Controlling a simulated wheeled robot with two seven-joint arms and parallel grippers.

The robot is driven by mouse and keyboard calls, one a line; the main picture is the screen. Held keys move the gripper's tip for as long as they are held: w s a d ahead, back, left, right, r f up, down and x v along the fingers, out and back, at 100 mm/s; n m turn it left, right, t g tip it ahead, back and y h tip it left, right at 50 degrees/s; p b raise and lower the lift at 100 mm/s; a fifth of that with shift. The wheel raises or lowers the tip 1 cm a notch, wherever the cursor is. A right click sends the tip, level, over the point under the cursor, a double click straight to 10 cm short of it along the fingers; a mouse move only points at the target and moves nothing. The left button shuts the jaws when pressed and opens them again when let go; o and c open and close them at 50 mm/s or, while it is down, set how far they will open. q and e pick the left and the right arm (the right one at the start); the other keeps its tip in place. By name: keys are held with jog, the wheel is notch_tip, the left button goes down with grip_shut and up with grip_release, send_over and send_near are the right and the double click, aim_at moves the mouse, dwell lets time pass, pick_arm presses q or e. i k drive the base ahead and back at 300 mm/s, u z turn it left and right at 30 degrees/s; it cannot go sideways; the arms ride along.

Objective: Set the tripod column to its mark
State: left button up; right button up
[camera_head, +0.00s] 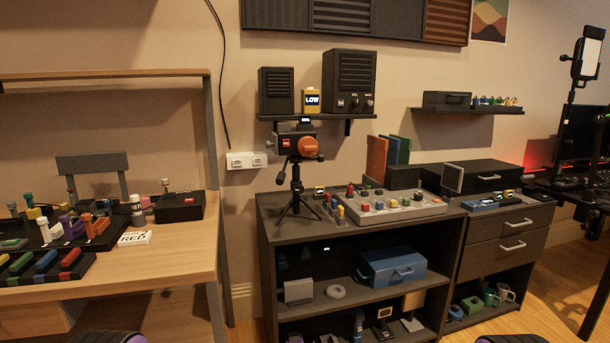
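A small black tripod (297,202) stands upright with its legs spread on the top of the dark shelf unit, near its left end. Its short column (296,172) rises to a head that carries a dark camera (291,141) with an orange-red round front (308,147). A yellow card reading LOW (312,102) stands on the wall shelf behind, above the camera. I cannot make out any mark on the column at this size. Neither of my grippers is in view.
The dark shelf unit (275,243) also bears a grey control panel (385,207) with colored knobs close right of the tripod. A wall shelf (350,117) with two speakers (350,80) hangs just behind and above. A wooden desk (180,255) with colored parts stands left.

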aim_at(295, 159)
jog(key=z, duration=0.75)
jog(key=i, duration=0.95)
jog(key=u, duration=0.05)
